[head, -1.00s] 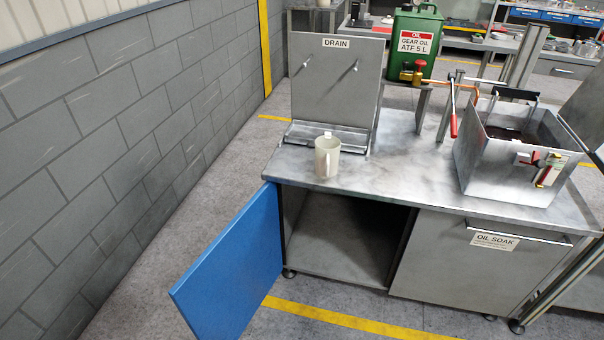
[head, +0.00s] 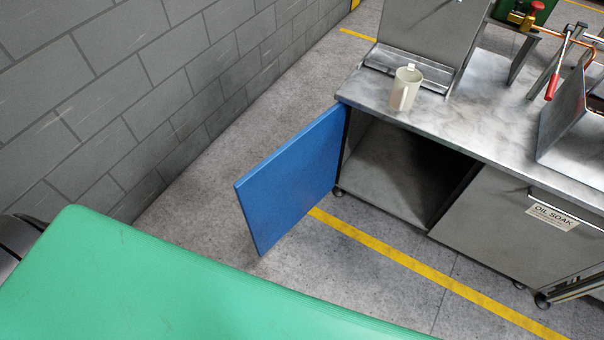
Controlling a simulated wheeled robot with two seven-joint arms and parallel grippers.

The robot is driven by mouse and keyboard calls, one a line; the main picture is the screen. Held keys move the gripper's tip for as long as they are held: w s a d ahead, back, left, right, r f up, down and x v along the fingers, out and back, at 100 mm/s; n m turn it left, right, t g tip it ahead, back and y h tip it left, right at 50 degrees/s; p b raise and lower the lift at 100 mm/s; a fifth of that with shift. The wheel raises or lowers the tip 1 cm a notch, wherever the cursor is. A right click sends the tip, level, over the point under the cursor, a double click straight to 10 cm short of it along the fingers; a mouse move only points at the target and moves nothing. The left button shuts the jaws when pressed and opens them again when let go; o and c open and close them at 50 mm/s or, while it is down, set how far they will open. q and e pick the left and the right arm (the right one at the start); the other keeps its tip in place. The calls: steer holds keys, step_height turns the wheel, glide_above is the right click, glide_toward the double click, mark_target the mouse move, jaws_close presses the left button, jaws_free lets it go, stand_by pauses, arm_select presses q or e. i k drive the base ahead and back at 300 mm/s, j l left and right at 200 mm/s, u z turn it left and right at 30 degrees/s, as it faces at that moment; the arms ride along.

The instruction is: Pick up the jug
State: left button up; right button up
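Neither gripper shows in the head view, and nothing is touching the jug.
A blue cabinet door (head: 292,178) hangs open below the bench's left end, beside an empty dark compartment. The drain panel (head: 425,35) stands behind the jug. A metal tank (head: 566,125) is at right. A green surface (head: 170,285) fills the lower left. Floor lies between.

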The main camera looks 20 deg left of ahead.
mark_target(404, 93)
steer(key=j+z, duration=0.35)
steer(key=i+j+z, duration=0.1)
steer(key=j+z, duration=0.4)
steer(key=z, duration=0.2)
steer(key=j, duration=0.45)
steer(key=k+j+z, duration=0.1)
steer(key=j, duration=0.4)
steer(key=k+j+z, duration=0.1)
steer(key=j, duration=0.35)
steer(key=k+j, duration=0.1)
steer(key=j, duration=0.35)
steer(key=k+j+z, duration=0.1)
steer(key=j, duration=0.35)
steer(key=k+j, duration=0.1)
steer(key=j, duration=0.4)
steer(key=z, duration=0.05)
